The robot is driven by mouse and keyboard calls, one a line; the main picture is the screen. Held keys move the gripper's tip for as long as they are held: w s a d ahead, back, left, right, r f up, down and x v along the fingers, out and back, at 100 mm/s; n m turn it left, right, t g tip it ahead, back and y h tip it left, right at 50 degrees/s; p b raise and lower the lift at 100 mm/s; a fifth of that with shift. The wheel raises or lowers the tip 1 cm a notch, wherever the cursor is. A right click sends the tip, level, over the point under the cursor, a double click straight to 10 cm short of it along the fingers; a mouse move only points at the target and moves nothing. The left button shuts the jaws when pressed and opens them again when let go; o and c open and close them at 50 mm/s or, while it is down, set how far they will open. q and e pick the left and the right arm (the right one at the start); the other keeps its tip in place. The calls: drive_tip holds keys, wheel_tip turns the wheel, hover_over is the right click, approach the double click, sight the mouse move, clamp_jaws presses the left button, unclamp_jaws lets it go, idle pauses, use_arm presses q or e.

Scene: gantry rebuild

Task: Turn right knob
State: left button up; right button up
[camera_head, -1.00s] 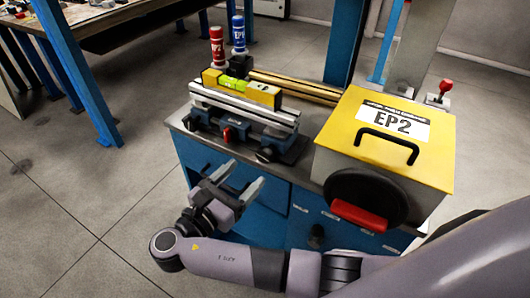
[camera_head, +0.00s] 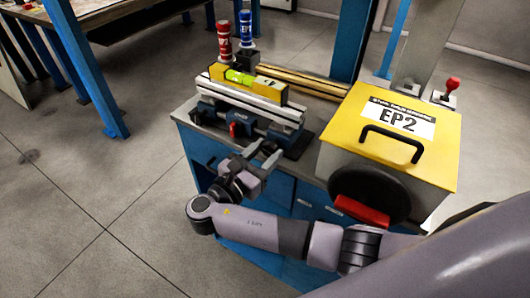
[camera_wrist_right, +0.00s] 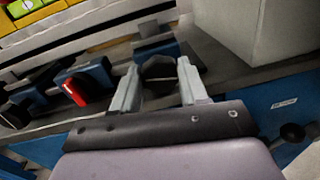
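The blue-and-silver clamp fixture (camera_head: 275,128) stands on the grey bench top, with a yellow spirit level (camera_head: 250,84) on it. On its front are a red lever (camera_head: 237,126), also in the wrist view (camera_wrist_right: 74,90), and dark knobs. The right knob (camera_wrist_right: 158,70) is black and lies between the fingertips of my right gripper (camera_wrist_right: 158,88) in the wrist view. My right gripper (camera_head: 262,153) is open, its fingers on either side of that knob; I cannot tell whether they touch it. In the head view the gripper mostly hides this knob. My left gripper is not in view.
A yellow-topped EP2 box (camera_head: 395,140) with a black disc and red handle (camera_head: 360,211) stands close to the right. Red (camera_head: 225,42) and blue (camera_head: 246,28) bottles stand behind the fixture. The floor at left is clear.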

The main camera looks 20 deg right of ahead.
drive_tip(key=shift+s+m, duration=0.1)
drive_tip(key=shift+m, duration=2.1)
drive_tip(key=o, duration=1)
drive_tip(key=shift+o, duration=0.2)
drive_tip(key=shift+n, duration=0.3)
